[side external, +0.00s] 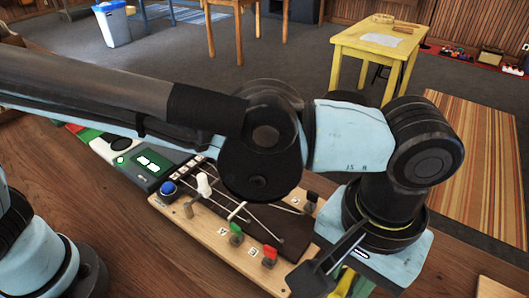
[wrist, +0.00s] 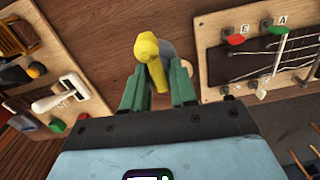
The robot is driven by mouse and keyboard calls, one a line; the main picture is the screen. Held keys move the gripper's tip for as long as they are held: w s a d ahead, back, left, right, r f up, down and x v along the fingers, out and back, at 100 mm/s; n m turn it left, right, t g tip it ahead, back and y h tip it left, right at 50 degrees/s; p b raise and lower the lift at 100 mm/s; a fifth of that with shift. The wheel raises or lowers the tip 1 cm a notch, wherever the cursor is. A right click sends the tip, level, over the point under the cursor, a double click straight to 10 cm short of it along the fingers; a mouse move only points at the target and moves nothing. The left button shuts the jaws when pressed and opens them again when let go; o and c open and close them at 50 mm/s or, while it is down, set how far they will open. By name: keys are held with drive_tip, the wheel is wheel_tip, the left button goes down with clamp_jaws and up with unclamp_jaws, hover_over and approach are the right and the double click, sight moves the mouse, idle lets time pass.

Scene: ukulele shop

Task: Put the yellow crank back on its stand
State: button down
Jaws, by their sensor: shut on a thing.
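The yellow crank (wrist: 146,50) is between the green fingers of my gripper (wrist: 157,72) in the wrist view. The fingers are shut on it, and its rounded end sticks out beyond them. A grey rounded part (wrist: 167,48) shows just behind the crank; I cannot tell whether it belongs to the crank or to something below. In the side view only a little yellow (side external: 346,281) shows low by the fingers, right of the stringed board's near end. My arm hides much of that area. I cannot make out the crank's stand for certain.
A wooden board with strings and coloured cranks (side external: 220,240) lies on the brown table; its red crank (side external: 270,251) and green crank (side external: 236,230) are near my gripper. In the wrist view another board (wrist: 75,65) with a white crank (wrist: 55,97) lies left. Bare table separates the boards.

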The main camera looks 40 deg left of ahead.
drive_tip(key=shift+w+a+f, duration=0.4)
drive_tip(key=shift+w+f, duration=1.3)
drive_tip(key=shift+w, duration=0.05)
drive_tip(key=shift+w+a+f, duration=0.35)
drive_tip(key=shift+w+f, duration=1.4)
drive_tip(key=shift+w+a+f, duration=0.4)
drive_tip(key=shift+w+f, duration=1.3)
drive_tip(key=shift+w, duration=0.05)
drive_tip(key=c, duration=0.9)
unclamp_jaws()
drive_tip(key=shift+f, duration=0.15)
